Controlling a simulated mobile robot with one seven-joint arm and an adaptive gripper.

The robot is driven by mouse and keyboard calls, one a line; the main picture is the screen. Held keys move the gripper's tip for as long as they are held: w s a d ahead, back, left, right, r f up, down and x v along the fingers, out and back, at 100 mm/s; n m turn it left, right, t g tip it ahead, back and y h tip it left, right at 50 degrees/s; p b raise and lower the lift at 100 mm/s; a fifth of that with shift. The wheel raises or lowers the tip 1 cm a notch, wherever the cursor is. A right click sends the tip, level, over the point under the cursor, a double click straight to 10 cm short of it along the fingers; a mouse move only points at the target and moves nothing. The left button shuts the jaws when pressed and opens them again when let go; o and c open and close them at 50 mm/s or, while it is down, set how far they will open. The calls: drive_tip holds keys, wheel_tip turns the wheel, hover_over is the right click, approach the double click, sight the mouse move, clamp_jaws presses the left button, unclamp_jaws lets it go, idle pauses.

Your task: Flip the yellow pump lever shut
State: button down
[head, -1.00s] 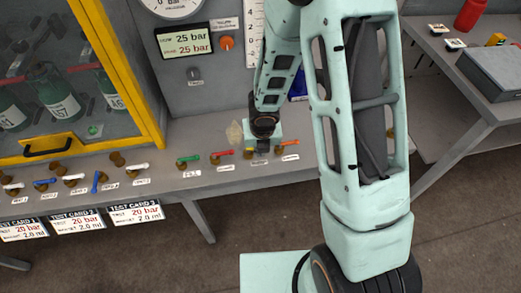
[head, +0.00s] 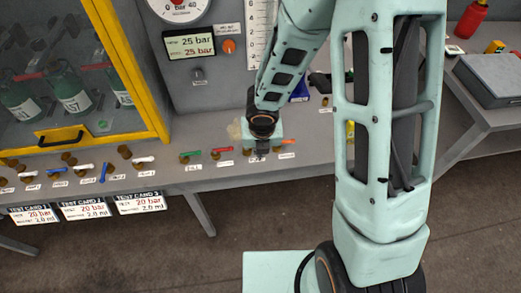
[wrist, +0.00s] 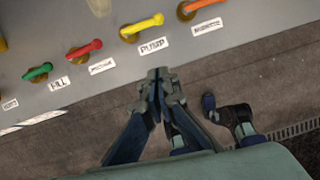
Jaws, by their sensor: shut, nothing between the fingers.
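The yellow pump lever (wrist: 142,26) shows in the wrist view on a brass valve, above the white PUMP label (wrist: 153,46). It slants up to the right, its free end away from the bench's front edge. My gripper (wrist: 162,77) is shut and empty, just beyond the bench edge in that view, below the label and apart from the lever. In the head view my gripper (head: 261,154) is over the valve row between the red and orange levers. The yellow lever is hidden there behind my gripper.
A green lever (wrist: 38,72) and a red lever (wrist: 84,49) stand left of the yellow one, an orange lever (wrist: 203,5) to its right. The yellow-framed cabinet (head: 160,110) with green bottles is at the left. The grey floor lies open before the bench.

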drive_tip(key=shift+p+v, duration=0.3)
drive_tip(key=shift+v, duration=0.75)
